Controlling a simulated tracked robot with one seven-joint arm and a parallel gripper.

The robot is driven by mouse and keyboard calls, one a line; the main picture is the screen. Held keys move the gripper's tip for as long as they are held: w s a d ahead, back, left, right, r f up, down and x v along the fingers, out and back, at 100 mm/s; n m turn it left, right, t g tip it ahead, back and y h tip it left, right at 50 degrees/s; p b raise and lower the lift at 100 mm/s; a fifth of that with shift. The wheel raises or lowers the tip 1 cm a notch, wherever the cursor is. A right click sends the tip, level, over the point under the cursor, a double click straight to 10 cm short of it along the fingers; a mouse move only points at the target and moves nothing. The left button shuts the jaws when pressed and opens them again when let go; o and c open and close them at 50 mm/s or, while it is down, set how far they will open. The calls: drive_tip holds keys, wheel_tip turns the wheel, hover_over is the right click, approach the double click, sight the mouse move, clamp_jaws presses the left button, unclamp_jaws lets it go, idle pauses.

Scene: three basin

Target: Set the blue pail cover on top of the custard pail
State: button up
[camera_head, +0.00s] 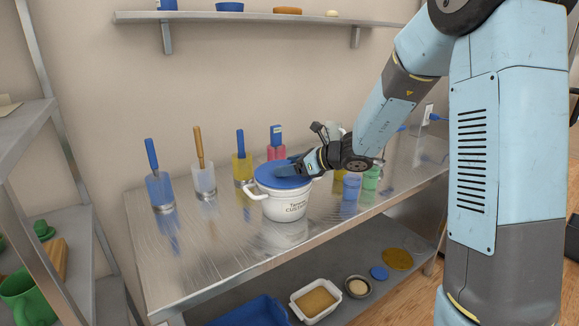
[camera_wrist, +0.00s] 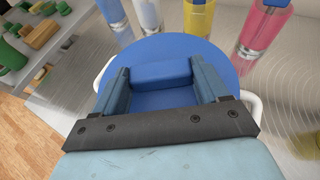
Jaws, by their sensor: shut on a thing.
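The custard pail (camera_head: 285,204) is a white pot with side handles and lettering, standing upright on the metal table. The blue pail cover (camera_head: 271,176) lies flat over the pail's mouth. In the wrist view the blue cover (camera_wrist: 225,62) hides the pail's opening, and a white pail handle (camera_wrist: 250,102) shows beside it. My gripper (camera_head: 297,166) is at the cover's top. In the wrist view my gripper (camera_wrist: 162,78) is shut on the cover's blue block-shaped grip (camera_wrist: 161,73). I cannot tell whether the cover's rim touches the pail all around.
Behind the pail stand several clear cups with tools, including a blue cup (camera_head: 160,191), a yellow cup (camera_head: 242,168) and a pink cup (camera_head: 277,152). More cups stand at right. The table (camera_head: 215,240) is clear in front and at left. A shelf (camera_head: 240,17) hangs above.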

drive_tip(key=shift+f, duration=0.25)
drive_tip(key=o, duration=1.1)
drive_tip(key=v, duration=1.4)
drive_tip(key=s+r+n+g+h, duration=0.3)
drive_tip(key=s+n+h, duration=0.1)
drive_tip(key=s+n, duration=0.95)
drive_tip(key=s+d+r+n+h, duration=0.1)
drive_tip(key=s+d+n+h, duration=0.1)
drive_tip(key=s+d+n, duration=0.1)
drive_tip(key=s+d+r+n+t+h, duration=0.1)
drive_tip(key=s+d+n+h, duration=0.2)
drive_tip(key=s, duration=0.3)
drive_tip(key=s+d+r+n+t+h, duration=0.1)
drive_tip(key=s+d+n+h, duration=0.1)
drive_tip(key=s+d+n, duration=0.2)
drive_tip(key=shift+s+d+r+h, duration=0.15)
drive_tip(key=shift+s+d+h, duration=0.1)
drive_tip(key=shift+s+h, duration=0.25)
